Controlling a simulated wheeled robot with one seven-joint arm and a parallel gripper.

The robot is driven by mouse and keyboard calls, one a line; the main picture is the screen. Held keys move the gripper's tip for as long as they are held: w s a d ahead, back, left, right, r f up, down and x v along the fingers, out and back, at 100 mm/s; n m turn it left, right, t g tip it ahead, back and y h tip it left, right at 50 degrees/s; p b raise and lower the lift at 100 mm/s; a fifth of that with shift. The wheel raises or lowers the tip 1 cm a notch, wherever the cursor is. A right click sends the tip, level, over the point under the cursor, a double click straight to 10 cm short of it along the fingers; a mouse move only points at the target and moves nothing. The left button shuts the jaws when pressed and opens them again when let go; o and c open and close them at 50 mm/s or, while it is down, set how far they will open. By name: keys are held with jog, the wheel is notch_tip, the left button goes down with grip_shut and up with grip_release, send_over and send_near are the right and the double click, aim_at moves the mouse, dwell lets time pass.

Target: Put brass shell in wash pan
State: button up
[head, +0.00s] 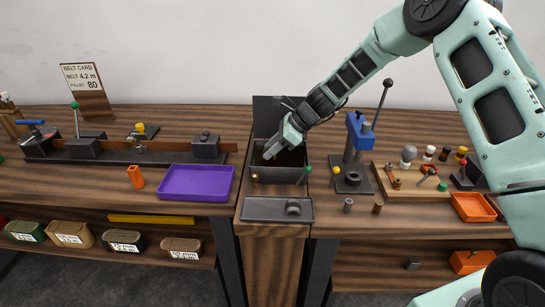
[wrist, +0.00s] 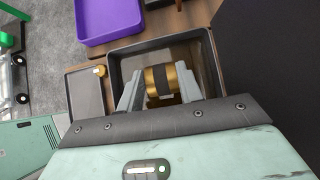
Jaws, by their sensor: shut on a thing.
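My gripper (head: 271,152) is at the dark grey pan (head: 277,174), in the middle of the bench, with its fingertips pointing down into the pan's opening. In the wrist view my gripper (wrist: 160,84) is shut on the brass shell (wrist: 183,80), a gold cylinder with a dark band around its middle. The shell shows inside the outline of the pan (wrist: 113,62). I cannot tell whether it touches the pan's floor. In the head view the shell is hidden by the gripper and the pan wall.
A shallow grey tray (head: 265,209) with a dark round part lies in front of the pan. A purple tray (head: 196,183) is to the left. A blue press (head: 355,135) with a tall lever stands close on the right, before a wooden board (head: 410,196) of small parts.

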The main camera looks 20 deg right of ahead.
jog(key=shift+f, duration=1.75)
jog(key=shift+f, duration=0.1)
jog(key=o, duration=1.1)
